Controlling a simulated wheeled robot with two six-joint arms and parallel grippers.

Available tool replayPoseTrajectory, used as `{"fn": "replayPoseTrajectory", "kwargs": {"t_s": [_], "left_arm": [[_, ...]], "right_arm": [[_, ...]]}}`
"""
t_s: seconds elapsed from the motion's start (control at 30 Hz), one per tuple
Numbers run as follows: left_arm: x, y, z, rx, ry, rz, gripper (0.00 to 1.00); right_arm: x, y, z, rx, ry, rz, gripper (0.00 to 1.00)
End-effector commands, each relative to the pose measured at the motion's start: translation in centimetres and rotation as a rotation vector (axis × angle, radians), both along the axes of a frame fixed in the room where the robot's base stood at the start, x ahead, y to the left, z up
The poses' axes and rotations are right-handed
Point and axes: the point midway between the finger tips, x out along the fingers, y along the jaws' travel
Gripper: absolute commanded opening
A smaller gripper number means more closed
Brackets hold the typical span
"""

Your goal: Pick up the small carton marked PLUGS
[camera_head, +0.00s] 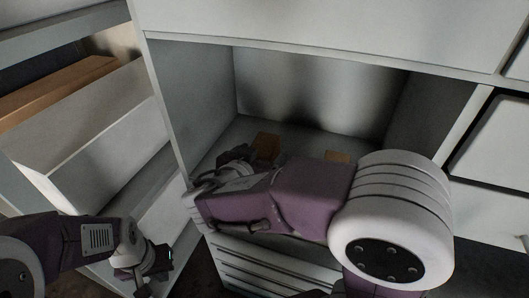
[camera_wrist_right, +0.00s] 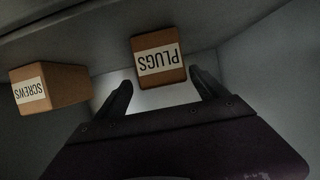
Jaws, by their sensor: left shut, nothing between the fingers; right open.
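The small carton marked PLUGS (camera_wrist_right: 160,62) is brown with a white label, and its lettering is upside down in the right wrist view. My right gripper (camera_wrist_right: 160,80) is open, with one finger on each side of the carton's near end; I cannot tell whether they touch it. In the head view my right gripper (camera_head: 237,156) reaches into an open compartment, beside a brown carton (camera_head: 267,145) that appears to be the PLUGS one. My left gripper (camera_head: 150,268) is shut and empty at the lower left, outside the compartment.
A second carton, marked SCREWS (camera_wrist_right: 48,88), stands left of the PLUGS carton in the right wrist view, with a gap between. The compartment (camera_head: 318,85) has grey walls close around my right arm. Open drawers (camera_head: 90,125) stand at the left.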

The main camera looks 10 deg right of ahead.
Motion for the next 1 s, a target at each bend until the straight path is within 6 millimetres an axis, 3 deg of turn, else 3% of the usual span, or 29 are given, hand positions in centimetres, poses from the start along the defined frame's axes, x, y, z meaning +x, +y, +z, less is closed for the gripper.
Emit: {"fn": "replayPoseTrajectory", "kwargs": {"t_s": [0.3,0.57,0.87,1.0], "left_arm": [[0.0,0.0,0.5,0.000,0.000,0.000,0.00],[0.0,0.0,0.5,0.000,0.000,0.000,0.00],[0.0,0.0,0.5,0.000,0.000,0.000,0.00],[0.0,0.0,0.5,0.000,0.000,0.000,0.00]], "right_arm": [[3.9,-2.0,-1.8,-0.001,0.002,-0.002,0.82],[4.2,-2.2,-2.0,0.000,0.000,0.001,0.82],[4.2,-2.1,-2.0,0.000,0.000,0.000,0.03],[4.2,-2.1,-2.0,-0.001,-0.001,0.000,0.03]]}}
